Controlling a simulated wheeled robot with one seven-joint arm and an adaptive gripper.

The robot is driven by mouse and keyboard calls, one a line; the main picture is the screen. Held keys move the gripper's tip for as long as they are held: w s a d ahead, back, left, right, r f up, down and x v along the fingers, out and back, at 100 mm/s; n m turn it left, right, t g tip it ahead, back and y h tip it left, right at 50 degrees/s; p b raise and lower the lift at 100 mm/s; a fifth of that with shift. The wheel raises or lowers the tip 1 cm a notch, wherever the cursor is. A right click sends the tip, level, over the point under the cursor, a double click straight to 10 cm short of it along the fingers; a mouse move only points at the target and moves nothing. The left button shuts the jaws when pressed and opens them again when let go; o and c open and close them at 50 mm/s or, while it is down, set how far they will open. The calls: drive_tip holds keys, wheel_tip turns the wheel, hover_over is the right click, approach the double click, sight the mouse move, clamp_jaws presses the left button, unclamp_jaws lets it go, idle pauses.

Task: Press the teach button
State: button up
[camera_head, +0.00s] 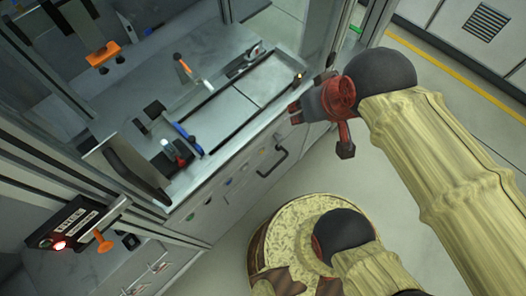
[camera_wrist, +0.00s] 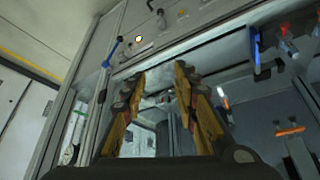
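My gripper (camera_head: 320,128) is at the right front corner of the workstation in the head view, beside the bench edge. In the wrist view my gripper (camera_wrist: 162,74) is open, its two fingers apart with nothing between them. A small yellowish light (camera_head: 298,75) shows at the bench edge near my gripper in the head view. No readable label marks the teach button, so I cannot tell which control it is.
A black box with a lit red lamp (camera_head: 58,245) stands at lower left. A cabinet handle (camera_head: 272,161) juts from the bench front. A metal post (camera_head: 345,35) stands behind my gripper. A round drum-like base (camera_head: 270,225) lies below. The floor to the right is open.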

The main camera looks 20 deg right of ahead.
drive_tip(key=c, duration=0.6)
clamp_jaws()
idle(0.8)
